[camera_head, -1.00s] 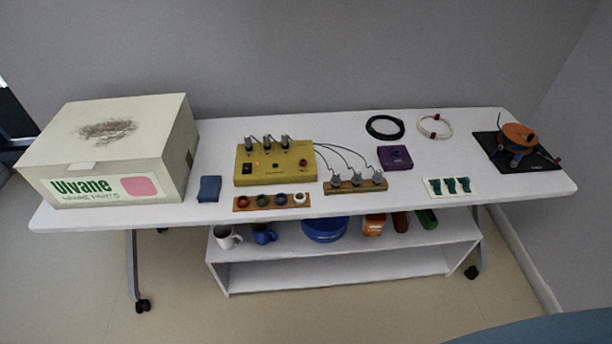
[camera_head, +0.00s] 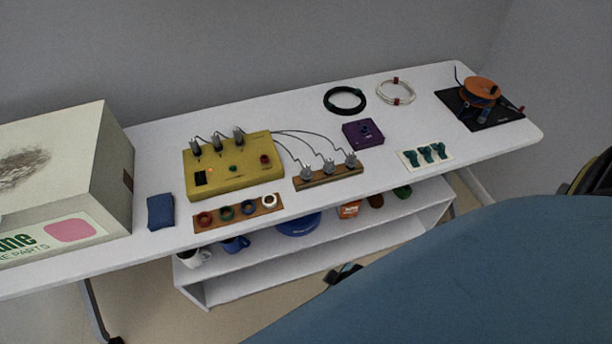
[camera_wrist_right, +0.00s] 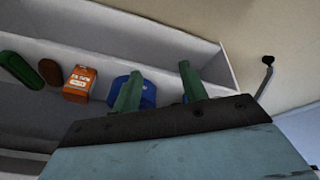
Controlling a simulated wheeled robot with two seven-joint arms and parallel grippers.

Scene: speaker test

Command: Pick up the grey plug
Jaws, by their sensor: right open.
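Several grey plugs show in the head view. Three stand upright along the back of the yellow box (camera_head: 235,178), one of them the middle plug (camera_head: 217,143). Three more stand in a wooden strip (camera_head: 328,178) to its right, one of them the middle plug (camera_head: 329,167). Thin grey cables run from the box area to the strip plugs. My right gripper (camera_head: 346,269) is small and partly hidden, low in front of the lower shelf and away from the plugs. In the right wrist view its green fingers (camera_wrist_right: 160,72) are apart and empty, facing the shelf. My left gripper is out of view.
The white table (camera_head: 400,190) also holds a large box (camera_head: 115,185), a ring strip (camera_head: 238,213), a purple box (camera_head: 362,133), cable coils and an orange reel (camera_head: 482,88).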

